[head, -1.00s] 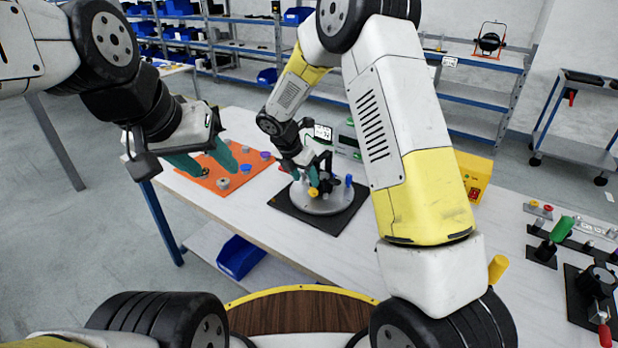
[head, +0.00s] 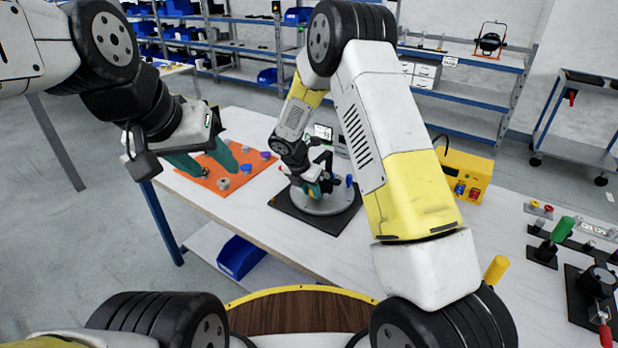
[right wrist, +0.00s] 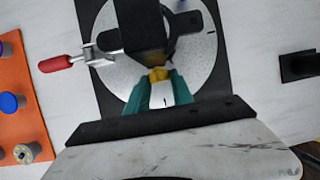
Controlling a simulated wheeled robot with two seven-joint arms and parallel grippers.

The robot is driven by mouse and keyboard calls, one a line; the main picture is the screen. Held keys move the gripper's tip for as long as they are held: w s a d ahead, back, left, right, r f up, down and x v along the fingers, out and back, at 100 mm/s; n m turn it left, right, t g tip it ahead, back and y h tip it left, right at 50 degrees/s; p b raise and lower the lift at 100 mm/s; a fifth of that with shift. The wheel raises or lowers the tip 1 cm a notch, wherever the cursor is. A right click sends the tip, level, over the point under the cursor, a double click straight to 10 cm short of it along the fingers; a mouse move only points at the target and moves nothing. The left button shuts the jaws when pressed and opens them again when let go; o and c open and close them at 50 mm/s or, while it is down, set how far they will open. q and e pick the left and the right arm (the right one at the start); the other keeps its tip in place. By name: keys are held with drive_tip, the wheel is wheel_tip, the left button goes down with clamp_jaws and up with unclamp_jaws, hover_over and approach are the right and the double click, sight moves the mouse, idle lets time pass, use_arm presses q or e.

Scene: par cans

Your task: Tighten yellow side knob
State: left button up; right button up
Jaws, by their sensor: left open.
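The yellow side knob (right wrist: 158,75) shows in the right wrist view at the fixture's near side, in front of a dark block (right wrist: 148,35) on a round grey plate (right wrist: 205,72). My right gripper (right wrist: 162,80) has its teal fingertips on either side of the knob; whether they press on it I cannot tell. In the head view my right gripper (head: 318,187) is over the plate (head: 325,205) and hides the knob. My left gripper (head: 208,158) is open and empty above the orange mat (head: 211,186).
A red-handled clamp (right wrist: 58,65) sits on the plate's left in the right wrist view. Small knobs stand on the orange mat. A yellow box (head: 465,175) is at the table's back, and a green-handled fixture (head: 562,230) is at right. The table's front middle is clear.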

clamp_jaws()
drive_tip(key=shift+s+d+t+y, duration=0.1)
drive_tip(key=shift+d+t+y, duration=0.05)
drive_tip(key=shift+t+y, duration=0.75)
drive_tip(key=shift+s+f+m+y, duration=0.15)
drive_tip(key=shift+f+m+y, duration=0.2)
drive_tip(key=shift+y, duration=0.15)
drive_tip(key=shift+s+d+f+t+y, duration=0.1)
drive_tip(key=shift+s+d+t+y, duration=0.15)
drive_tip(key=shift+t+y, duration=0.3)
drive_tip(key=shift+w+r+m+y, duration=0.2)
drive_tip(key=shift+r+m+y, duration=0.05)
drive_tip(key=shift+r, duration=0.05)
drive_tip(key=o, duration=0.8)
unclamp_jaws()
drive_tip(key=shift+r, duration=0.1)
drive_tip(key=shift+a, duration=0.1)
